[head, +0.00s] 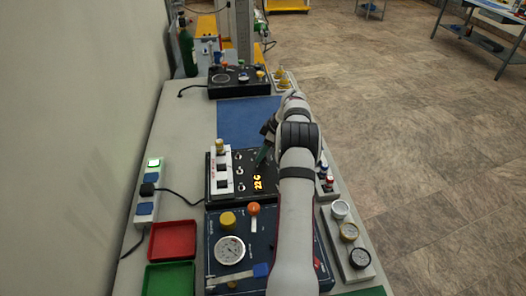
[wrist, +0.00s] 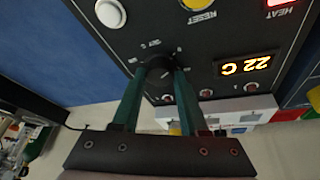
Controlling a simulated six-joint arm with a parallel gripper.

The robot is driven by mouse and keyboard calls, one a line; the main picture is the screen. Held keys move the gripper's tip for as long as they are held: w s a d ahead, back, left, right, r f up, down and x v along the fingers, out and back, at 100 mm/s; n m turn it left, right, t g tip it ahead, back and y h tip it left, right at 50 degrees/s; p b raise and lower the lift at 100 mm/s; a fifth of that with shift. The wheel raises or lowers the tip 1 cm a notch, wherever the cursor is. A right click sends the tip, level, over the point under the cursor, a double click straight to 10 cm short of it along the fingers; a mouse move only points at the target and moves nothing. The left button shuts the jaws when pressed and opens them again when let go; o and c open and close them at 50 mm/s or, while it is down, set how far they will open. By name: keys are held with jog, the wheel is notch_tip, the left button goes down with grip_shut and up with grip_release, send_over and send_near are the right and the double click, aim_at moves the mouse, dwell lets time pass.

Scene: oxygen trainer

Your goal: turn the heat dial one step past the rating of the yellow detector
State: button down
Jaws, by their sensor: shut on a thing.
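The heat dial (wrist: 154,67) is a dark round knob on a black panel, with small white markings around it. My gripper (wrist: 160,76) has its two green fingers on either side of the dial and is shut on it. The fingers hide part of the dial, and its pointer and markings are too small to read. In the head view my gripper (head: 262,157) reaches down to the black panel (head: 245,185). The lit display (wrist: 247,65) reads 22 C. I cannot tell which thing is the yellow detector, and I can read no rating.
A yellow reset button (wrist: 198,4), a white button (wrist: 111,13) and a red heat label (wrist: 283,6) are near the dial. A white block (head: 220,180) with switches stands at the panel's left. A blue gauge panel (head: 225,277) is in front, and a blue mat (head: 240,122) lies behind.

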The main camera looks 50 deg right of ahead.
jog(key=m+h, duration=0.1)
jog(key=m, duration=0.2)
jog(key=m+h, duration=0.1)
jog(key=m, duration=0.2)
jog(key=shift+a+m+h, duration=0.15)
jog(key=shift+m+h, duration=0.25)
jog(key=m+h, duration=0.1)
jog(key=m, duration=0.2)
jog(key=shift+a+m+g, duration=0.1)
jog(key=shift+m+g, duration=0.2)
jog(key=shift+g, duration=0.1)
jog(key=m+g+h, duration=0.1)
jog(key=m, duration=0.2)
jog(key=shift+w+m, duration=0.1)
jog(key=shift+m, duration=0.2)
jog(key=m+g, duration=0.1)
jog(key=m, duration=0.2)
jog(key=shift+w+m+h, duration=0.1)
jog(key=shift+m+h, duration=0.2)
jog(key=m+g, duration=0.2)
jog(key=m, duration=0.1)
jog(key=shift+w+m, duration=0.1)
jog(key=shift+m, duration=0.2)
jog(key=m+g, duration=0.1)
jog(key=m, duration=0.2)
jog(key=m+g, duration=0.1)
jog(key=m, duration=0.2)
jog(key=shift+w+m+y, duration=0.15)
jog(key=shift+m+y, duration=0.15)
jog(key=shift+y, duration=0.1)
